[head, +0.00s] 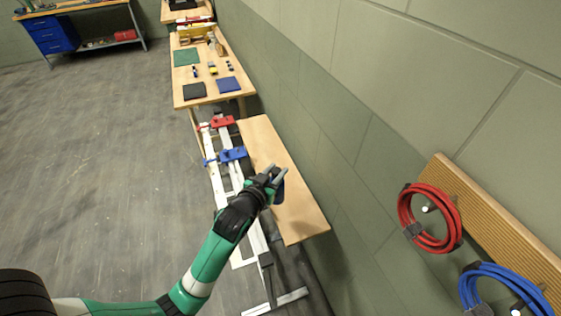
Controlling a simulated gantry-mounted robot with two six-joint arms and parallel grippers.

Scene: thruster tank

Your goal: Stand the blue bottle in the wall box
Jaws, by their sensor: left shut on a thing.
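My left gripper (277,175) comes in from the lower left and is over a long light wooden board (305,222) along the wall. I see nothing that I can clearly name as the wall box. My right gripper is not in view.
A red cable coil (407,218) and a blue cable coil (497,270) hang from a ribbed wooden panel (484,215) on the right wall. Red and blue clamps sit on white rails left of the board. A workbench (213,88) with mats stands beyond. Open floor lies left.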

